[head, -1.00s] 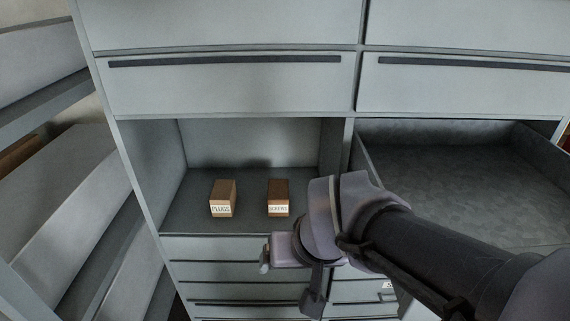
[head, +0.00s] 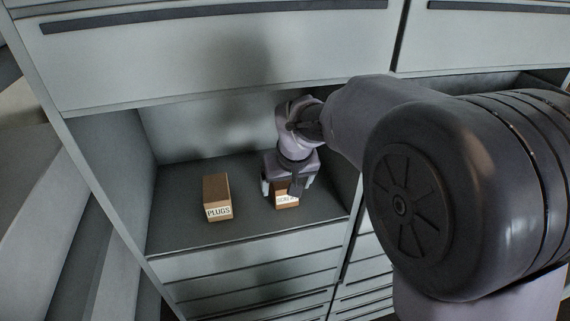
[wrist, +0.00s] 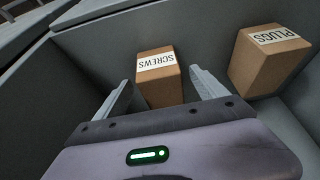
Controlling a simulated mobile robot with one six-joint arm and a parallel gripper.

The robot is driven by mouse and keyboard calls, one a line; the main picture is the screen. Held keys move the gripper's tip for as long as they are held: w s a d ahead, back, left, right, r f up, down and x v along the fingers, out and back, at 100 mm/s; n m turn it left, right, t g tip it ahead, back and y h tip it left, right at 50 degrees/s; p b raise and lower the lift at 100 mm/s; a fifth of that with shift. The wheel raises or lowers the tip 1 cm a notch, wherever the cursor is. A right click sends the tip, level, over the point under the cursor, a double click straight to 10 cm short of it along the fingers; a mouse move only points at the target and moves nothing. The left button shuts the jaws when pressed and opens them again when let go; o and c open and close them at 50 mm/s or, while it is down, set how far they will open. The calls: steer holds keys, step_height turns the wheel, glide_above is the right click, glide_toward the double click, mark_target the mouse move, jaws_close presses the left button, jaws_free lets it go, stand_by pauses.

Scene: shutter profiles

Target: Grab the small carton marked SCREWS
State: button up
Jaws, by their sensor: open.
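The small brown carton marked SCREWS (head: 287,198) stands on the floor of the open cabinet compartment, partly hidden behind my gripper in the head view. In the wrist view the SCREWS carton (wrist: 160,80) sits between my two fingers, its white label toward the far side and upside down. My gripper (wrist: 166,88) is open, one finger on each side of the carton, with a visible gap on both sides. In the head view my gripper (head: 289,186) reaches down over the carton from above.
A similar carton marked PLUGS (head: 217,196) stands to the left in the same compartment. The compartment's side wall (head: 348,190) is close on the right. Closed drawers (head: 245,270) lie below and a drawer front (head: 215,50) above. Free shelf floor lies between the cartons.

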steer(key=w+f, duration=0.1)
steer(key=w+f+b, duration=0.1)
steer(key=w, duration=0.1)
steer(key=shift+a+f, duration=0.25)
steer(key=shift+a, duration=0.15)
steer(key=shift+w+f, duration=0.1)
steer(key=shift+f, duration=0.2)
steer(key=shift+r, duration=0.15)
steer(key=c, duration=1.7)
